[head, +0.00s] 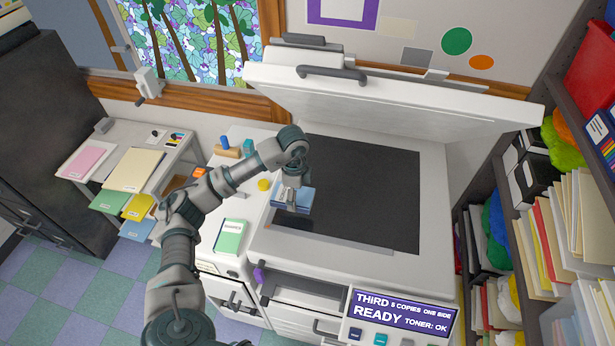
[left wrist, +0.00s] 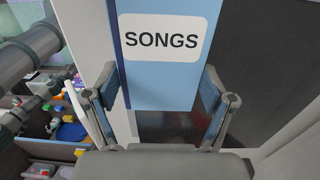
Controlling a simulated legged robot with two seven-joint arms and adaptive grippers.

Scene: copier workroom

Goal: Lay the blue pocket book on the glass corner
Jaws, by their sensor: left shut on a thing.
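My left gripper (head: 290,190) is shut on the blue pocket book (head: 304,200), at the left edge of the copier's dark glass (head: 375,200). In the left wrist view the book (left wrist: 160,84) shows a white label reading "SONGS", between the two fingers of the gripper (left wrist: 160,105). Part of the glass shows dark beyond the book. The book covers part of the glass's left side and frame. I cannot tell whether it touches the glass. My right gripper is not in view.
The copier lid (head: 390,98) stands open behind the glass. A green-and-white booklet (head: 230,238) lies on the counter left of the copier. A yellow round object (head: 264,185) stands near my arm. Shelves of folders (head: 560,230) line the right side. The rest of the glass is clear.

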